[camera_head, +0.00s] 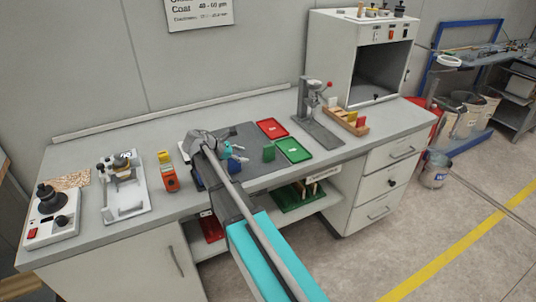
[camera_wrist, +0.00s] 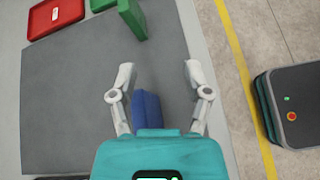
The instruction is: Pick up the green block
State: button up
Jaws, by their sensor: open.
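The green block (camera_head: 269,152) stands upright on the dark grey mat, left of the green tray, in the head view. In the wrist view the green block (camera_wrist: 133,18) is at the top edge, partly cut off, ahead of my left finger. My gripper (camera_wrist: 158,70) is open with nothing held; in the head view my gripper (camera_head: 242,153) is left of the green block, apart from it. A blue block (camera_wrist: 148,110) shows between the fingers in the wrist view, partly hidden by the teal gripper body; it also shows in the head view (camera_head: 233,167).
The green tray (camera_head: 293,150) and red tray (camera_head: 272,128) lie close beyond the green block. A grey stand (camera_head: 318,115) and a wooden rack of colored blocks (camera_head: 345,122) are farther right. An orange device (camera_head: 170,179) stands left. The mat (camera_wrist: 70,85) has clear room.

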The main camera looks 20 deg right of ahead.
jog(key=w+r+n+h, duration=0.1)
jog(key=w, duration=0.1)
jog(key=w+r+n+h, duration=0.1)
jog(key=r, duration=0.1)
jog(key=shift+w+n, duration=0.3)
jog(key=shift+w, duration=0.1)
jog(key=shift+d+f, duration=0.1)
jog(key=shift+d, duration=0.05)
jog(key=b, duration=0.3)
send_near(269, 145)
jog(key=x, duration=0.4)
jog(key=shift+d+f, duration=0.15)
jog(key=shift+d, duration=0.35)
